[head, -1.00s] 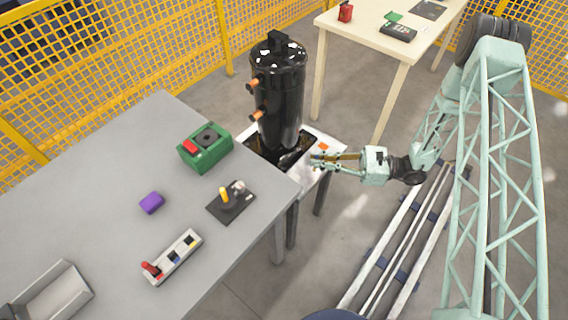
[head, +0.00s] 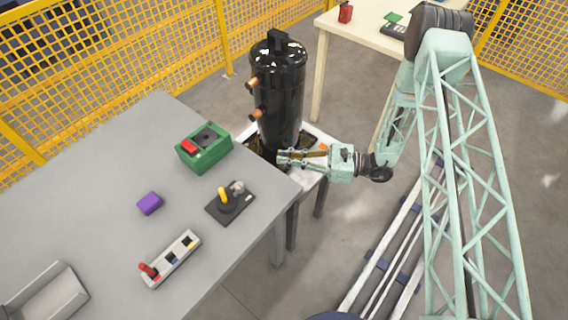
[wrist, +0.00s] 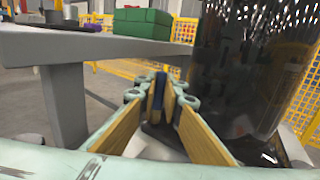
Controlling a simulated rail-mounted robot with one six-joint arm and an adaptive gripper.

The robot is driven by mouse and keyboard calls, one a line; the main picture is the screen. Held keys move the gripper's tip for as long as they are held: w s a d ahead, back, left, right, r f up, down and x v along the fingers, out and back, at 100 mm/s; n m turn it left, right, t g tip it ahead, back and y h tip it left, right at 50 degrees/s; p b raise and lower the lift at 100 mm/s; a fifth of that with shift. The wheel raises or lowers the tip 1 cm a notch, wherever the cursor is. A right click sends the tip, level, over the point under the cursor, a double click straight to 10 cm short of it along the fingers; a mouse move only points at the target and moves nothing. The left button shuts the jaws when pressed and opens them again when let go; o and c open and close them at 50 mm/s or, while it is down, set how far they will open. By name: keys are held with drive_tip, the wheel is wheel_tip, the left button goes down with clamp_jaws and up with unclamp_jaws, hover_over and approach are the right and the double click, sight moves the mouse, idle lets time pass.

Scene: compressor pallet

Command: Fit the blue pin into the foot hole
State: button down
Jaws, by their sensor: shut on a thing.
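In the wrist view my gripper (wrist: 158,98) is shut on the blue pin (wrist: 159,88), which stands about upright between the fingertips. In the head view my gripper (head: 283,157) is beside the lower part of the black compressor (head: 280,95). The pin cannot be made out there. The compressor also fills the right of the wrist view (wrist: 245,70). It stands on a white pallet stand (head: 313,183). The foot hole cannot be made out in either view; the gripper covers part of the compressor's base in the head view.
The grey table (head: 110,165) stands close to the left of the compressor. On it are a green box (head: 204,150), a black plate with a yellow peg (head: 230,203), a purple block (head: 149,203), a grey block with coloured pegs (head: 172,260) and a grey tray (head: 45,300).

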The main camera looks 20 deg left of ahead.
drive_tip(key=shift+a, duration=0.2)
drive_tip(key=shift+f+b, duration=0.45)
drive_tip(key=shift+f, duration=1.3)
drive_tip(key=shift+f, duration=0.2)
drive_tip(key=c, duration=2.7)
unclamp_jaws()
drive_tip(key=shift+c, duration=0.2)
drive_tip(key=shift+r, duration=0.2)
drive_tip(key=shift+w+d+p, duration=0.25)
drive_tip(key=shift+d, duration=1.75)
drive_tip(key=shift+w+d+p, duration=0.25)
drive_tip(key=shift+d, duration=1.7)
drive_tip(key=shift+w+d+p, duration=0.25)
drive_tip(key=shift+d, duration=1.75)
drive_tip(key=shift+r, duration=0.15)
